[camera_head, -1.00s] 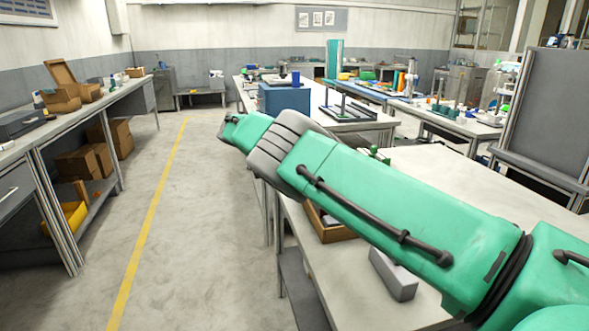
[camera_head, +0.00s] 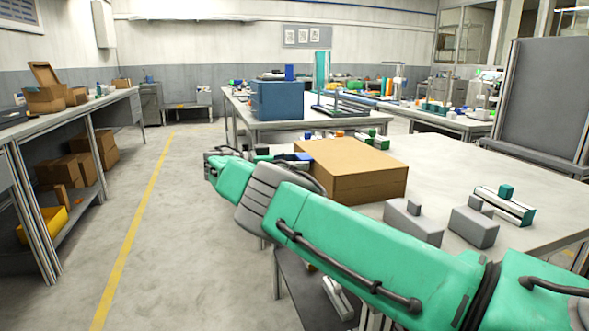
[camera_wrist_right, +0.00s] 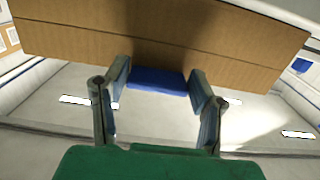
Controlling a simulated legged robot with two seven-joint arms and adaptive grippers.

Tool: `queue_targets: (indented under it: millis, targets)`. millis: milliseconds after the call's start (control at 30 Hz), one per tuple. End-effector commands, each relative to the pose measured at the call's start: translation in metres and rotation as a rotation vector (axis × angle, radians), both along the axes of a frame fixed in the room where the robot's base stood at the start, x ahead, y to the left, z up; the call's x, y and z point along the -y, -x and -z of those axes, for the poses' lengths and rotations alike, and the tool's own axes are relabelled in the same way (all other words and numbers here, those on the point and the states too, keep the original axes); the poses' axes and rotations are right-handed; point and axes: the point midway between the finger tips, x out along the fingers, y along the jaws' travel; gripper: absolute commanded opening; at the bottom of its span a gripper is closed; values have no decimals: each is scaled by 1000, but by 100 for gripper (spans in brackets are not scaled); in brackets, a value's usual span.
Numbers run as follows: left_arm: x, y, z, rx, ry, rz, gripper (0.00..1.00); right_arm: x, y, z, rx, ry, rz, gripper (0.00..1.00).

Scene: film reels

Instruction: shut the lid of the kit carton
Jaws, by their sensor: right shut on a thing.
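The kit carton (camera_head: 362,186) is a brown box on the near white table, left of centre. Its lid (camera_head: 352,155) lies about level over it in the head view; I cannot tell whether it is fully down. In the right wrist view the carton (camera_wrist_right: 230,62) fills the top, with a seam along its face. My right gripper (camera_head: 290,157) is at the carton's left side, partly hidden behind my forearm. In the right wrist view my right gripper (camera_wrist_right: 160,78) is shut on a blue tab (camera_wrist_right: 158,79) beside the carton's face. My left gripper is out of view.
Grey blocks (camera_head: 413,221) and a grey and green part (camera_head: 504,205) stand right of the carton. Small coloured parts (camera_head: 374,139) lie behind it. A blue bin (camera_head: 277,100) stands on the table beyond. The white table's right side (camera_head: 470,172) is mostly clear.

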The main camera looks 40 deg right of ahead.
Motion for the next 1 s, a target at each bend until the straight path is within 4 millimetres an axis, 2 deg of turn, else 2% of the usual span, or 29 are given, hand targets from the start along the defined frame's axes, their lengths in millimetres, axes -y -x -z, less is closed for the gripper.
queue_targets:
  millis: [33,500,533,567,867,1000]
  targets:
    - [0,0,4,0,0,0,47,0,0,11,-6,-7,-2,0]
    - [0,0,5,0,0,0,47,-1,1,17,-15,-11,2,0]
    - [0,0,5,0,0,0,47,-1,1,17,-15,-11,2,61]
    - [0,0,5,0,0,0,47,-1,1,17,-14,-10,3,72]
    - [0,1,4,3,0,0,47,-2,1,8,-7,-1,2,72]
    - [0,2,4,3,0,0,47,-2,0,-9,-5,0,2,72]
